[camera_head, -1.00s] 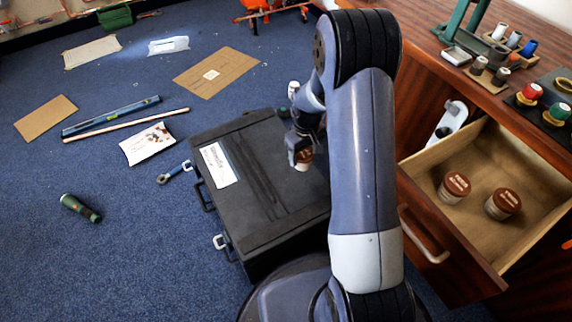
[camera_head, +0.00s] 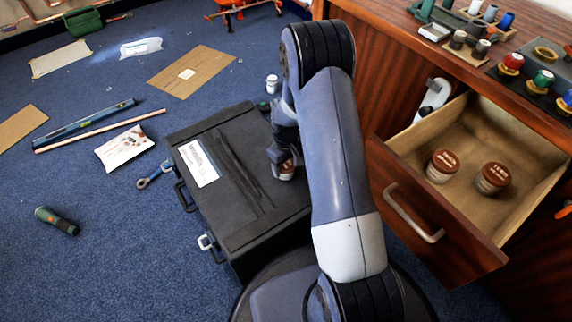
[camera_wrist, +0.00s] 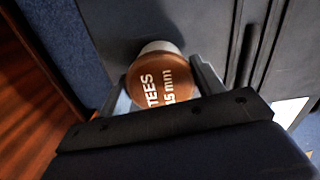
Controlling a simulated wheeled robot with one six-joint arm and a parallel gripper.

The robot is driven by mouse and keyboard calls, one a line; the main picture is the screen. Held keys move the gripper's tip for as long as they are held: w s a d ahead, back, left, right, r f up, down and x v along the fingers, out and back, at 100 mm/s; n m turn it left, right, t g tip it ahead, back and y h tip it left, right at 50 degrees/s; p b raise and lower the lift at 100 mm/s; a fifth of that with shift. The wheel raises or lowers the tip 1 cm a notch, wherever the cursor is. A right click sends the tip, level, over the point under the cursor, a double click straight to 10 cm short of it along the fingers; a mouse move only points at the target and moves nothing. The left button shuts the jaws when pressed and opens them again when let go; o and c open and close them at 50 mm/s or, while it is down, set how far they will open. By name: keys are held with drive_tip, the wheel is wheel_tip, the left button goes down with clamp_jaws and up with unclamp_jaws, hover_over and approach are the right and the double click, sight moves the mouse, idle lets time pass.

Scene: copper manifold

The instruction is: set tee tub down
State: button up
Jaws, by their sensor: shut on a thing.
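The tee tub (camera_wrist: 162,80) has a brown lid with white lettering reading "TEES" and "15 mm", and a pale body. My gripper (camera_wrist: 160,85) is shut on it, one finger on each side. In the head view the tub (camera_head: 286,172) is at the right part of the black case's lid, partly hidden by my gripper (camera_head: 283,160). The black case (camera_head: 222,235) lies on the floor with a white label on top. I cannot tell whether the tub touches the lid.
An open wooden drawer (camera_head: 440,212) at the right holds two brown-lidded tubs (camera_head: 442,165). A small white container (camera_head: 272,84) stands beyond the case. The lid's left part is clear.

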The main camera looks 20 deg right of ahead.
sight(286, 163)
drive_tip(key=o, duration=0.8)
drive_tip(key=shift+f, duration=0.2)
drive_tip(key=o, duration=0.5)
drive_tip(key=shift+r, duration=0.1)
wheel_tip(286, 163, up, 12)
drive_tip(key=p, duration=0.5)
drive_tip(key=shift+r, duration=0.1)
